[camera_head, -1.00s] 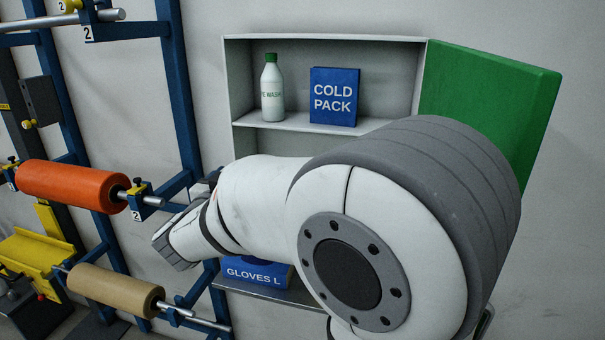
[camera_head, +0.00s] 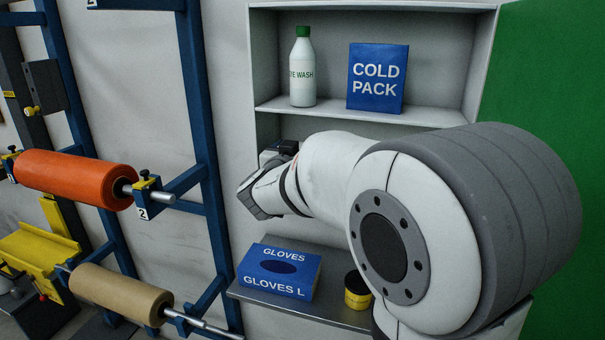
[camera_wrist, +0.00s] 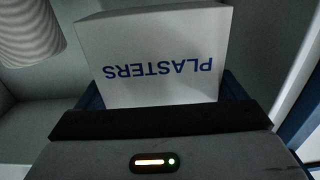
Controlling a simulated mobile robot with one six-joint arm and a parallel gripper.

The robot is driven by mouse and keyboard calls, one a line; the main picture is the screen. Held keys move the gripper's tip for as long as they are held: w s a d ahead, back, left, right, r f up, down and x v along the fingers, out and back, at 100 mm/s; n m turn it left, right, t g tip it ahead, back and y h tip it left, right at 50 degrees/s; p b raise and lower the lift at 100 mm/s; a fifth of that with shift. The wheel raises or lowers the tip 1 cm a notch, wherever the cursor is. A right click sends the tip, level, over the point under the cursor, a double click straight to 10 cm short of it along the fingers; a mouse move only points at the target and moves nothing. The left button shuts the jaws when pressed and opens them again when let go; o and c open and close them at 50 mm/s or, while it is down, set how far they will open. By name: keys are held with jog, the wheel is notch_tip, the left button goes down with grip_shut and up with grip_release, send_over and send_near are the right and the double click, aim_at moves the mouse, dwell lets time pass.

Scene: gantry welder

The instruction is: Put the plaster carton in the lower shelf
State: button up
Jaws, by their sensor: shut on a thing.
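The plaster carton (camera_wrist: 155,55) is a white box with blue PLASTERS lettering, upside down in the wrist view. My gripper (camera_wrist: 162,92) is shut on it, with a dark blue finger at each side. In the head view the arm's wrist is in front of the lower part of the open wall cabinet, and the carton is hidden there. The lower shelf (camera_head: 268,128) is the space below the cabinet's middle board. My arm covers much of it, and its floor cannot be made out.
The upper shelf holds an eye wash bottle (camera_head: 302,70) and a blue cold pack box (camera_head: 377,80). A blue gloves box (camera_head: 278,272) and a yellow tub (camera_head: 357,292) stand on a grey ledge (camera_head: 335,316) below. A green door (camera_head: 550,120) is at right, a blue rack (camera_head: 205,130) with rolls at left.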

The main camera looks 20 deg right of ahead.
jog(key=shift+w+d+f+b, duration=0.1)
jog(key=shift+w+f+b, duration=0.2)
jog(key=shift+f, duration=0.35)
notch_tip(320, 180, down, 3)
jog(key=b, duration=0.3)
jog(key=shift+s, duration=0.15)
jog(key=shift+d+f, duration=0.1)
jog(key=shift+f, duration=0.05)
jog(key=shift+w, duration=0.25)
jog(key=shift+s, duration=0.1)
jog(key=shift+f+b, duration=0.1)
jog(key=shift+b, duration=0.2)
jog(key=o, duration=0.7)
jog(key=shift+c, duration=0.2)
jog(key=shift+o, duration=0.2)
